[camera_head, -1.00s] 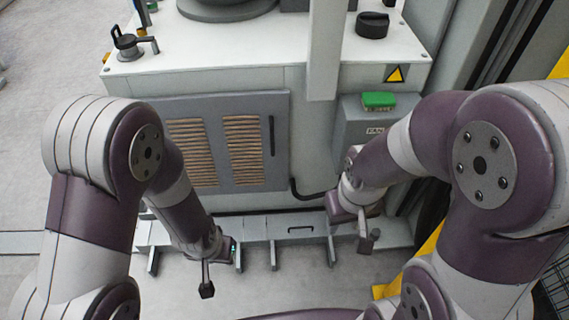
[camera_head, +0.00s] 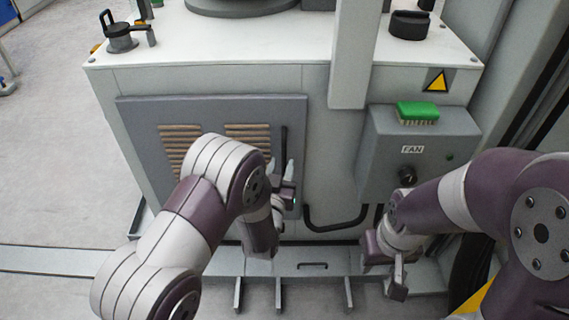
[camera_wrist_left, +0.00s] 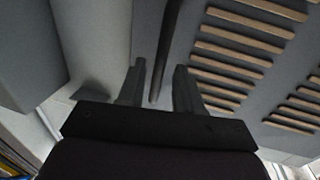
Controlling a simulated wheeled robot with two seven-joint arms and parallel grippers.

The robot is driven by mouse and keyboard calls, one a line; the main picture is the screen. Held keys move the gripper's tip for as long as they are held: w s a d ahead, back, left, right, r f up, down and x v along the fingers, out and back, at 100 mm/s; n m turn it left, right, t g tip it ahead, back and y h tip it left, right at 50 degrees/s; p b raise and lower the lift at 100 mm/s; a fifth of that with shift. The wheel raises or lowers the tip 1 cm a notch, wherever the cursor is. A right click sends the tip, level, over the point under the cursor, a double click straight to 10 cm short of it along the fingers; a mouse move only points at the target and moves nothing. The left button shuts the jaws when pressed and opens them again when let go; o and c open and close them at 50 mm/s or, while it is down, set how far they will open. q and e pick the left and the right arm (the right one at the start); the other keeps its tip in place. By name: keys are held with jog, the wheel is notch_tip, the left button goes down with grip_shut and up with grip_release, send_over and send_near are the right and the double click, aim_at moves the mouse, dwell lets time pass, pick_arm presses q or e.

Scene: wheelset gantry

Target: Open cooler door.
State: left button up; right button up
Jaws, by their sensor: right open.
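The cooler door (camera_head: 130,115) is a grey panel with wooden-looking louvers on the front of the white cabinet, and it looks closed. Its handle (camera_head: 284,140) is a dark vertical bar near the door's right edge. My left gripper (camera_head: 285,168) is at the handle's lower part. In the left wrist view, the fingers of my left gripper (camera_wrist_left: 158,85) are apart, and the handle (camera_wrist_left: 168,45) runs down between them with clear gaps on both sides. My left arm hides the lower part of the door. My right gripper (camera_head: 397,282) is open and empty, low in front of the cabinet.
A grey fan box (camera_head: 380,160) with a knob sits right of the door, with a green brush (camera_head: 417,110) on top. A black hose (camera_head: 335,226) bends below it. A white post (camera_head: 350,55) stands in front of the cabinet. Open floor (camera_head: 50,190) lies to the left.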

aim_at(283, 161)
pick_arm(q)
jog(key=w, duration=0.3)
jog(key=shift+w+d+b, duration=0.25)
jog(key=shift+d+b, duration=0.1)
grip_shut()
